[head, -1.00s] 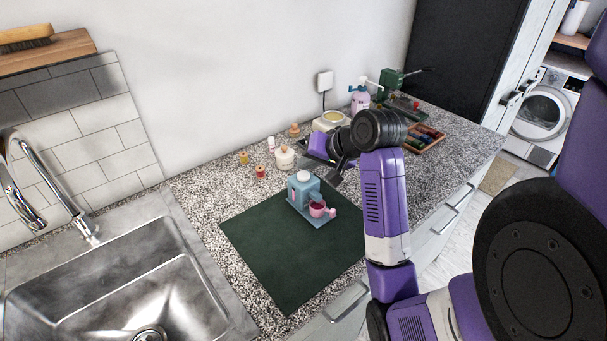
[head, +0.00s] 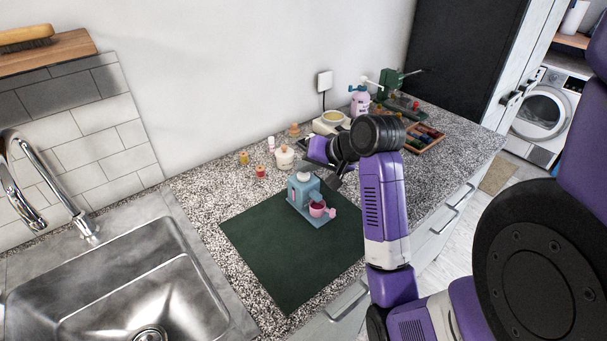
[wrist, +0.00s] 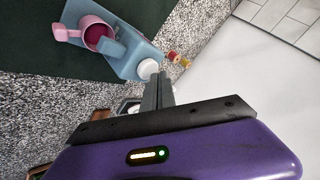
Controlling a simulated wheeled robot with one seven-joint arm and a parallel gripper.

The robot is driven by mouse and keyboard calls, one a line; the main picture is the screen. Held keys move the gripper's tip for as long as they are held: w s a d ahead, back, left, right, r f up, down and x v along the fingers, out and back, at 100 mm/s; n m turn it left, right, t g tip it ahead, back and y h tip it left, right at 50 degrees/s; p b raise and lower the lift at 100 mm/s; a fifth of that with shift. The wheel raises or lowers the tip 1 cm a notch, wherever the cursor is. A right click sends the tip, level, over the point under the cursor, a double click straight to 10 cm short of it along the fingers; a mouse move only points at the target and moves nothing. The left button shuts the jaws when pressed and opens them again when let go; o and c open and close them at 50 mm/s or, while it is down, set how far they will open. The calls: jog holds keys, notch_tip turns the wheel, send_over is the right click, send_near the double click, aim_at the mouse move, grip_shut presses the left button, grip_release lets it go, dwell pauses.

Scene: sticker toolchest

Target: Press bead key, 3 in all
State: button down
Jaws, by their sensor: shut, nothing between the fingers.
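A small blue machine (head: 299,204) stands upright on a dark green mat (head: 258,250). It has a pale round cap (head: 303,176) on top, which also shows in the wrist view (wrist: 148,69). A pink cup (head: 317,209) with dark red contents sits in its front; the wrist view shows the cup (wrist: 97,36) from above. My gripper (head: 334,183) is right of the machine's top in the head view. In the wrist view my gripper (wrist: 159,82) is shut and empty, its tips close to the cap. I cannot tell whether they touch it. No part is labelled as the bead key.
Small jars (head: 285,158) and bottles stand behind the mat. A pink bottle (head: 360,101), a green tool (head: 392,82) and a wooden tray (head: 424,139) are at the back right. A sink (head: 130,280) is at left. The mat's front is clear.

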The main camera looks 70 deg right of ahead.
aim_at(306, 176)
jog(key=shift+f, duration=0.45)
dwell(0.4)
jog(key=shift+r, duration=0.1)
jog(key=shift+r+p, duration=0.85)
jog(key=shift+p, duration=0.25)
notch_tip(306, 176, up, 5)
jog(key=p, duration=0.6)
jog(key=shift+r, duration=0.1)
dwell(0.7)
